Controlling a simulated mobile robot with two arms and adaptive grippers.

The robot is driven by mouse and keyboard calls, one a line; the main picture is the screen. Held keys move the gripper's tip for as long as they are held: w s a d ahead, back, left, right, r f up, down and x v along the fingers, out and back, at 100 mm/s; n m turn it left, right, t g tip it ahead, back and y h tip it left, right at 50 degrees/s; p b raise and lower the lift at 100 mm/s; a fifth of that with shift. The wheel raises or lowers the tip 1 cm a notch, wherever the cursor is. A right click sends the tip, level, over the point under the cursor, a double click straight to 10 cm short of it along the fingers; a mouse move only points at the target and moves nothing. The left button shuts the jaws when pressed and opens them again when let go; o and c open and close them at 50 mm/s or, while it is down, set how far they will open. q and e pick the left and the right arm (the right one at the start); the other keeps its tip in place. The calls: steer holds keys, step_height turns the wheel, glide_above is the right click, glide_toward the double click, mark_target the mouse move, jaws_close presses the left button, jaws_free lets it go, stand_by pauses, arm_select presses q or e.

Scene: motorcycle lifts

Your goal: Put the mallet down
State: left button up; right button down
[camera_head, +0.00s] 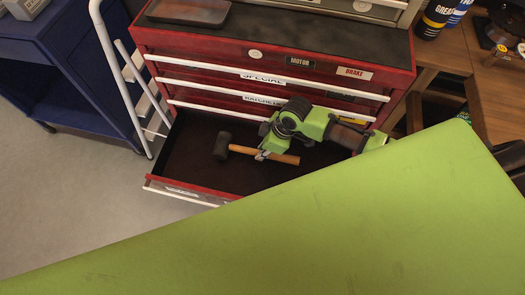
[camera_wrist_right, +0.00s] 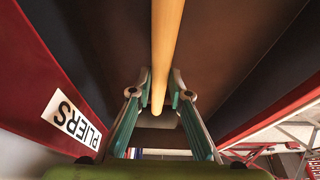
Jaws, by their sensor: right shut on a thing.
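The mallet has a dark head (camera_head: 222,145) and a light wooden handle (camera_head: 285,158). In the head view it is over the open bottom drawer (camera_head: 195,172) of the red tool chest, head to the left. My right gripper (camera_head: 262,154), on the green arm, is shut on the handle. The right wrist view shows the handle (camera_wrist_right: 166,45) between the fingers of the gripper (camera_wrist_right: 160,88); the mallet head is not clear there. I cannot tell whether the mallet touches the drawer floor. My left gripper is not in view.
The drawer floor around the mallet looks bare. Shut drawers are above, with a SPECIAL label (camera_head: 262,78). A PLIERS label (camera_wrist_right: 73,120) shows in the wrist view. A dark tray (camera_head: 188,12) lies on the chest. A blue cart (camera_head: 70,70) and white frame (camera_head: 118,75) stand left.

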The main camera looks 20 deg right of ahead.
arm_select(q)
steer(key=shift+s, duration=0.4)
arm_select(e)
steer(key=shift+f, duration=0.5)
steer(key=c, duration=1.9)
jaws_free()
steer(key=shift+f, duration=0.1)
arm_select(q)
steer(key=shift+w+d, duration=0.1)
arm_select(e)
steer(key=shift+r, duration=0.2)
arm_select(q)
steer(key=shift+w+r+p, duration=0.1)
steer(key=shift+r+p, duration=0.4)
arm_select(e)
steer(key=v, duration=1.2)
